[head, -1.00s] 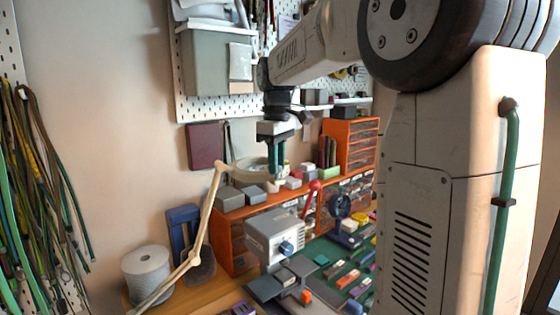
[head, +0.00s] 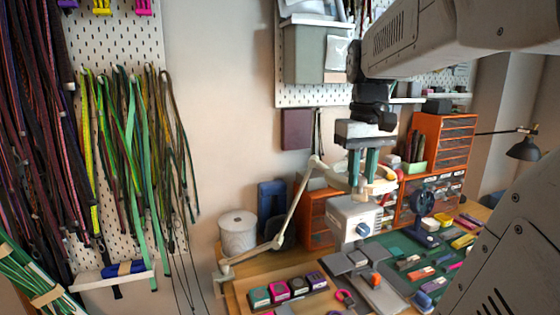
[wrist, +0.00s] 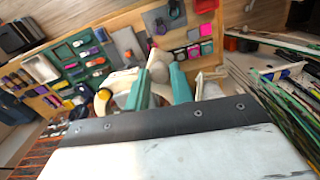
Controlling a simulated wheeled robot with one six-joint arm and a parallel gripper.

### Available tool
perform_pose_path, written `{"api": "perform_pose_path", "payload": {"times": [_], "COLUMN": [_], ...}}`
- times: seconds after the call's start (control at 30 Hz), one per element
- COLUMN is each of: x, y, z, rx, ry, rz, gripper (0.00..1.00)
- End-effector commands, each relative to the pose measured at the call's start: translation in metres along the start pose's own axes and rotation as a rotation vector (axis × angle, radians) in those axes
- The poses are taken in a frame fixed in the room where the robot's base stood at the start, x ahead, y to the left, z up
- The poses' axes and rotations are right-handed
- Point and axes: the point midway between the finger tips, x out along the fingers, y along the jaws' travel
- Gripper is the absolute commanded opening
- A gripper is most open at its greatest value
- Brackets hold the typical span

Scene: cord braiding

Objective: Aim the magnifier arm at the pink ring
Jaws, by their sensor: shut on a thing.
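The magnifier arm (head: 293,213) is a beige jointed arm clamped at the bench's left. Its round head (head: 383,186) is up over the bench, above the grey-white machine. My gripper (head: 362,182) points down with its teal fingers shut on the magnifier's head. In the wrist view, the fingers (wrist: 160,74) close on a pale part beside the beige round rim (wrist: 112,84). The pink ring (head: 345,298) lies low on the bench in front, to the lower left of the magnifier head. I cannot tell whether the lens faces it.
A grey-white machine (head: 354,217) stands below my gripper. A tray with several coloured blocks (head: 279,292) sits at the bench front. A white spool (head: 238,232) stands at left. Orange drawers (head: 440,145) stand behind, and cords (head: 130,150) hang at left.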

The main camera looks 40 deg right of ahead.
Motion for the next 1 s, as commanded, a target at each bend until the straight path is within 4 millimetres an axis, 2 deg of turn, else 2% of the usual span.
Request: {"api": "perform_pose_path", "payload": {"times": [0.37,0.4,0.43,0.47,0.77,0.87,1.0], "x": [-0.001,-0.001,-0.001,0.0,-0.002,-0.012,-0.036], "y": [0.001,0.001,0.001,0.001,0.001,0.002,0.003], "z": [0.005,0.005,0.005,0.005,0.004,0.004,0.005], "rx": [0.023,0.022,0.022,0.022,0.022,0.023,0.024], "ry": [0.001,0.001,0.001,0.001,0.001,0.003,0.004], "rz": [0.003,0.003,0.003,0.003,0.002,0.003,0.003], "gripper": [0.0,0.34,0.43,0.45,0.45,0.45,0.45]}}
